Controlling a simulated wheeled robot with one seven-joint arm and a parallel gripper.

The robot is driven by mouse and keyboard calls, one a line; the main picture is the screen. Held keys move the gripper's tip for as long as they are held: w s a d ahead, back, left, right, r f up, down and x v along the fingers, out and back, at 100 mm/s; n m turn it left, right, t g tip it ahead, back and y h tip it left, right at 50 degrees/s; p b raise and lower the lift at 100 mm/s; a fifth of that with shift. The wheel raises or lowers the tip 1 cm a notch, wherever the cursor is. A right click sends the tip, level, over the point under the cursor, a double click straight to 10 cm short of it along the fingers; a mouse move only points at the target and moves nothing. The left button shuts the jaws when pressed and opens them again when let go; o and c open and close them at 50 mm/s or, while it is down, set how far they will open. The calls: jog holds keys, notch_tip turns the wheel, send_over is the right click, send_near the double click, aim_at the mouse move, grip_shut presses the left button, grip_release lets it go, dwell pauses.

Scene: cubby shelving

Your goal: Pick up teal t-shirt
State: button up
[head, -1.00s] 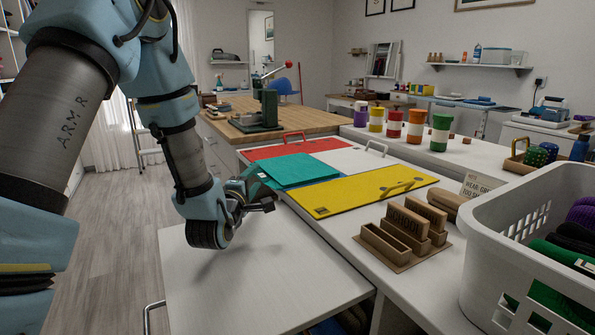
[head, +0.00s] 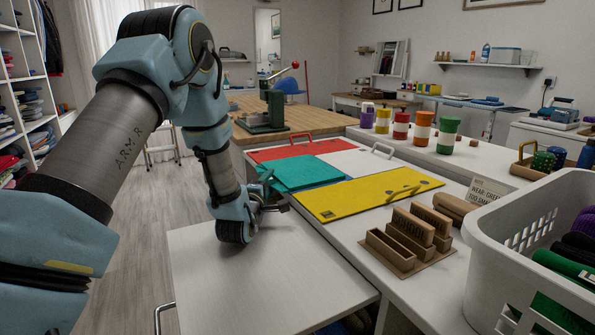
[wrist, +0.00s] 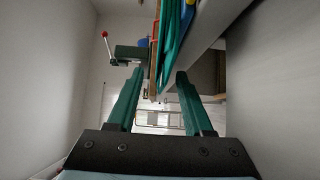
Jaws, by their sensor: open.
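The teal t-shirt (head: 303,173) lies folded flat on the white counter, near its left edge, between the red and yellow flat pieces. My gripper (head: 270,197) is just left of the t-shirt's near-left edge, low over a white lower surface, with its fingers pointing toward the t-shirt. In the wrist view my gripper (wrist: 159,76) is open, with its two green fingers well apart. The t-shirt (wrist: 174,35) shows there edge-on as a teal strip, ahead of and between the finger lines, nearer the right finger. I cannot tell whether the fingers touch it.
The yellow piece (head: 370,193) has a handle and lies right of the t-shirt; the red piece (head: 292,149) lies behind. A wooden stamp holder (head: 403,245) and a white basket (head: 490,240) stand at right. The white lower surface (head: 250,270) is clear below my gripper.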

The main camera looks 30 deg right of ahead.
jog(key=shift+c, duration=0.3)
grip_shut()
dwell(0.4)
